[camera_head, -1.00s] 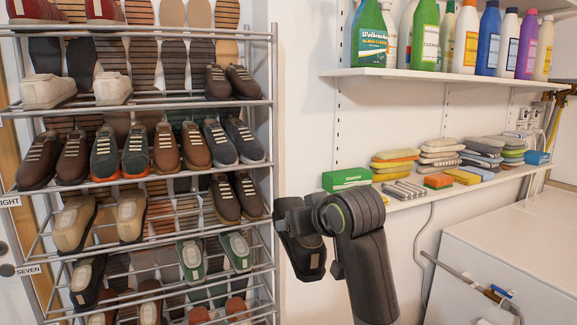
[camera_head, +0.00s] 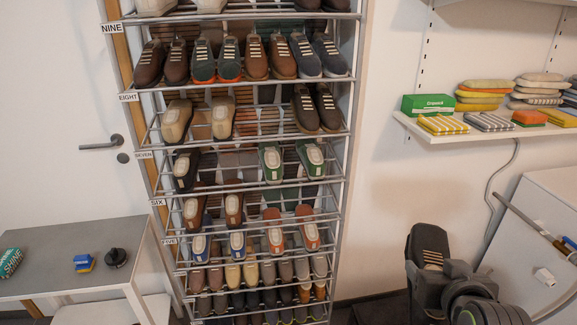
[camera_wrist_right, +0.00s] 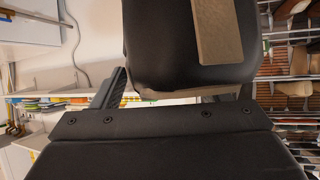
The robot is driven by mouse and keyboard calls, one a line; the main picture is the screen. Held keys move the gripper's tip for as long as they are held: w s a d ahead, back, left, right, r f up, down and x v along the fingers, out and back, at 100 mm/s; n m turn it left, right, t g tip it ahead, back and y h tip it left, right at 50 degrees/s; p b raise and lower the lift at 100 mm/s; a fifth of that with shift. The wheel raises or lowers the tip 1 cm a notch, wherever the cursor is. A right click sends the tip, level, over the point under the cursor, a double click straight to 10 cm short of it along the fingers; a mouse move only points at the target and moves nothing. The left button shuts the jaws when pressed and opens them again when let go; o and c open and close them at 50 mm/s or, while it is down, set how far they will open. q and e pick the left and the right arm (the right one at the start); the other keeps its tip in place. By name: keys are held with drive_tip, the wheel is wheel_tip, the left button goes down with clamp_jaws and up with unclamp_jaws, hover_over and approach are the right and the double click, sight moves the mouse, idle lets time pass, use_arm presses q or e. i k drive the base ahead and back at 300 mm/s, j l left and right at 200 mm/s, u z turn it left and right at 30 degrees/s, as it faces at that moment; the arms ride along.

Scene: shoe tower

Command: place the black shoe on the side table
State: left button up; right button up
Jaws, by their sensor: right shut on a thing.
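The black shoe (camera_head: 429,240) is at the lower right of the head view, held up in the air with its pale laces showing. My right gripper (camera_head: 432,272) is shut on it. In the right wrist view, the shoe (camera_wrist_right: 160,50) fills the top middle, between the fingers of the right gripper (camera_wrist_right: 180,90). Its far end is cut off there. The side table (camera_head: 45,237), with a grey top, stands at the far left of the head view, well apart from the shoe. My left gripper is not in view.
A tall shoe rack (camera_head: 345,150) full of shoes stands between the side table and my right gripper. A green-white box (camera_head: 10,262), a blue-yellow item (camera_head: 83,263) and a black round item (camera_head: 115,258) lie on the table. A white cabinet (camera_head: 535,215) is at right.

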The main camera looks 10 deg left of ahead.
sight(63, 246)
drive_tip(key=j, duration=0.7)
drive_tip(key=i+j+u, duration=0.1)
drive_tip(key=j, duration=0.55)
drive_tip(key=i+j, duration=0.1)
drive_tip(key=j, duration=0.6)
drive_tip(key=i+j, duration=0.1)
drive_tip(key=j, duration=0.55)
drive_tip(key=i+j+u, duration=0.1)
drive_tip(key=j, duration=0.6)
drive_tip(key=i+j, duration=0.1)
drive_tip(key=j, duration=0.55)
drive_tip(key=i+j+u, duration=0.1)
drive_tip(key=j, duration=0.55)
drive_tip(key=i+j, duration=0.15)
drive_tip(key=j, duration=0.55)
